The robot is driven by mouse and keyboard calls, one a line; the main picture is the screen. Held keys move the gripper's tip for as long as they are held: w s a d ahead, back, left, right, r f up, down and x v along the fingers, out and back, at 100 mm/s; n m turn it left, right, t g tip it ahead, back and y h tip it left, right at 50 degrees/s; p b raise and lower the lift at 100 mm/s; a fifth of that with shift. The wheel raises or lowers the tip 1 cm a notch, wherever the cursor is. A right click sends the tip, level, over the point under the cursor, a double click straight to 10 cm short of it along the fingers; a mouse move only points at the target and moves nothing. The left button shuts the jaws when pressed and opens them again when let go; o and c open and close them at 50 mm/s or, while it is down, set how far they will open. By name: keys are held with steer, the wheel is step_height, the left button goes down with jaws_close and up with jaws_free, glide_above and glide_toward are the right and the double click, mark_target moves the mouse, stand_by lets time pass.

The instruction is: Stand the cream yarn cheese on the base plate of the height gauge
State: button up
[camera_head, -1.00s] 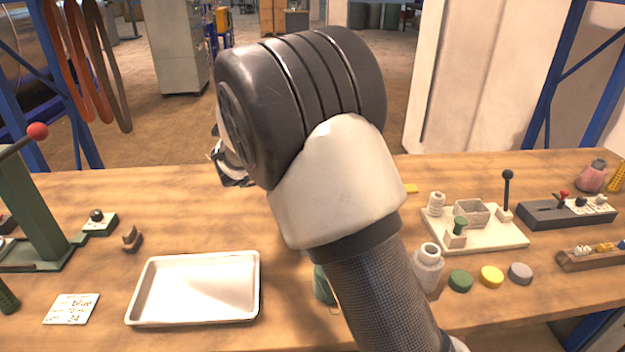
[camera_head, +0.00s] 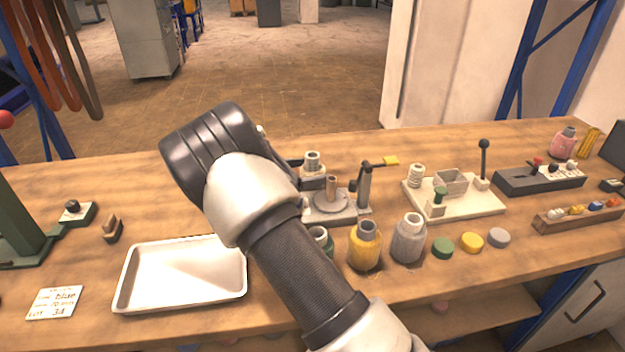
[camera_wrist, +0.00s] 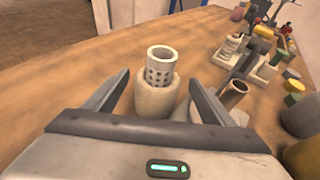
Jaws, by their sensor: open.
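The cream yarn cheese (camera_wrist: 155,101) stands upright on the table, with a grey perforated tube sticking out of its top. My gripper (camera_wrist: 159,80) is open, with one finger on each side of the cheese. I cannot tell whether either finger touches it. In the head view the cheese (camera_head: 312,166) shows just behind the height gauge, and my arm hides most of the gripper. The height gauge (camera_head: 363,190) has a dark post with a yellow flag. Its grey base plate (camera_head: 352,217) carries a round disc with a brown upright tube (camera_head: 331,188); no cheese stands there.
Yellow (camera_head: 364,248), grey (camera_head: 408,241) and green (camera_head: 322,241) cheeses stand in front of the gauge, close together. A white tray (camera_head: 242,291) lies at front left. A cream fixture board (camera_head: 475,207) is to the right. The table left of the cheese is clear.

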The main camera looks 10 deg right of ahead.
steer(key=shift+x, duration=3)
steer(key=shift+w+a+r, duration=0.1)
steer(key=shift+a, duration=0.05)
steer(key=c, duration=1.4)
